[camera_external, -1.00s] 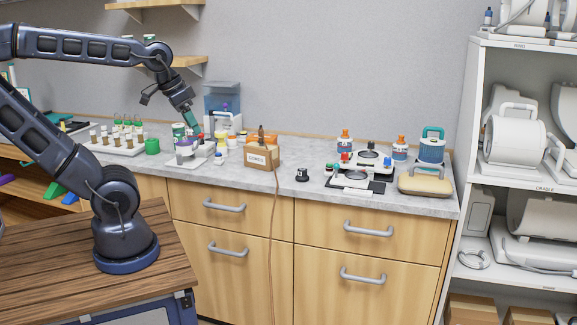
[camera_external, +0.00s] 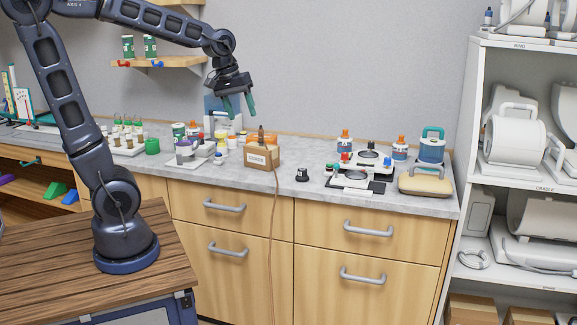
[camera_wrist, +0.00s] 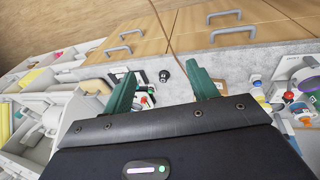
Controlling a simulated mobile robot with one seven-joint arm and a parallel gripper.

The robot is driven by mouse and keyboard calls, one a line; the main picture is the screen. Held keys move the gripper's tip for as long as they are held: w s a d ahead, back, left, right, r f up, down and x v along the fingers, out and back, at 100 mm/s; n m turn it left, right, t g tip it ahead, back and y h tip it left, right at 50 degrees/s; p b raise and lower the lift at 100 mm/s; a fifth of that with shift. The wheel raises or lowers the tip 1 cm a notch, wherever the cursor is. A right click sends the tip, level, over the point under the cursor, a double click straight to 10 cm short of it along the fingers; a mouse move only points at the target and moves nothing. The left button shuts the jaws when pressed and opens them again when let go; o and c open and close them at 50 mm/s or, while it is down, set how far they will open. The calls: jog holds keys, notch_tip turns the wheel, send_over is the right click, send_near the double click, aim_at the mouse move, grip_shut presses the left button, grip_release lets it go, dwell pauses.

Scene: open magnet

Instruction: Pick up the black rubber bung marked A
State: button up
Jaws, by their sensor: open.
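A small black bung-like piece (camera_external: 302,175) stands alone on the grey counter, right of the cardboard box. Its letter is too small to read. In the wrist view a dark piece (camera_wrist: 164,76) that looks like the same one shows between my green fingertips, well beyond them. My gripper (camera_external: 240,108) is open and empty, its fingers pointing down in the air above and left of the box. Both spread fingers also show in the wrist view (camera_wrist: 161,70).
A cardboard box (camera_external: 262,157) with a brown bottle and cord stands left of the piece. A black-and-white apparatus (camera_external: 351,184) stands to its right. Jars and tubs crowd the left counter. Bare counter surrounds the piece. A wall shelf (camera_external: 170,63) hangs behind my arm.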

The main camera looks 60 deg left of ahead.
jog(key=w+a+f+n+g, duration=0.1)
jog(key=w+a+f+n, duration=0.25)
jog(key=w, duration=0.45)
jog(key=w+a+f+n, duration=0.2)
jog(key=w+f+n, duration=0.1)
jog(key=w+n, duration=0.3)
jog(key=n+g, duration=0.1)
jog(key=n, duration=0.5)
send_near(301, 168)
jog(key=shift+a+f+h, duration=0.1)
jog(key=shift+a+h, duration=0.2)
jog(key=shift+h, duration=0.1)
jog(key=f, duration=0.3)
jog(key=d+f, duration=0.1)
jog(key=f, duration=0.2)
jog(key=w+f, duration=0.1)
jog(key=f, duration=0.3)
jog(key=shift+d, duration=0.2)
jog(key=c, duration=0.8)
jog(key=shift+r, duration=0.2)
